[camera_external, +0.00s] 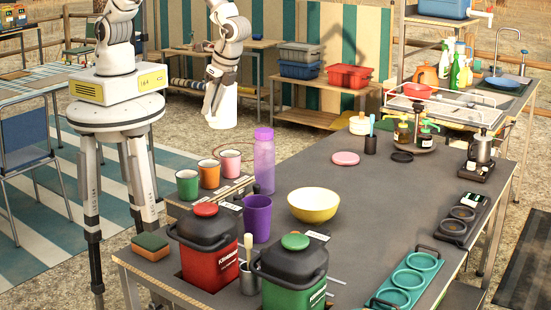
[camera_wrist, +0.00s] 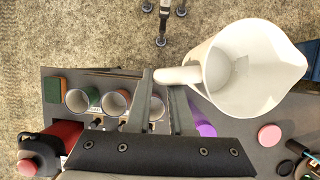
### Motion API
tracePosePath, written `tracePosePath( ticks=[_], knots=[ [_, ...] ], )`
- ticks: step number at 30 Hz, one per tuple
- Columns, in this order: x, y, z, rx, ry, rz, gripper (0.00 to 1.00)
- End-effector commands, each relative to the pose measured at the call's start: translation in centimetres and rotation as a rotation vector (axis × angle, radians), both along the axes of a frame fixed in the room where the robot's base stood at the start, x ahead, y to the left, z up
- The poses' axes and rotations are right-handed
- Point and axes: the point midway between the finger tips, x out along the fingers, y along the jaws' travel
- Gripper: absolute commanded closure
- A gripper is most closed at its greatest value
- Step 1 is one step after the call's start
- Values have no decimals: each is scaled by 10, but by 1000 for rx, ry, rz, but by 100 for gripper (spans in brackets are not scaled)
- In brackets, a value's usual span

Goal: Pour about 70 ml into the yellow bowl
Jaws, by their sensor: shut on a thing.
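My gripper (camera_wrist: 163,80) is shut on the handle of a white jug (camera_wrist: 250,75). The jug's open mouth faces the wrist camera and its spout points right; it looks about upright. I cannot tell how much liquid is in it. In the external view my arm reaches down behind the cups, with the white jug (camera_external: 220,108) at its end, above and beyond the table's far left edge. The yellow bowl (camera_external: 313,207) stands upright on the dark table, right of the jug and well apart from it. No contents show in the bowl. It is not visible in the wrist view.
A tall purple bottle (camera_external: 264,162) and a purple cup (camera_external: 257,218) stand between jug and bowl. Green, orange and pink mugs (camera_external: 230,163) stand at left. Red (camera_external: 208,255) and green (camera_external: 293,275) canisters stand in front.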

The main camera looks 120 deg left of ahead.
Motion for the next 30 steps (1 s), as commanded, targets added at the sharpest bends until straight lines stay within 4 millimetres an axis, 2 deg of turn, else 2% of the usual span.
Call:
tracePosePath(
  ticks=[8, 13, 17, 27, 30],
  knots=[
    [14, 19, -7, 3, -2, 98, 100],
    [27, 38, -12, 3, -2, 198, 100],
    [38, 58, -17, 3, -1, 293, 100],
    [68, 122, -27, 3, -1, 565, 100],
    [77, 134, -35, 2, -1, 653, 100]
  ],
)
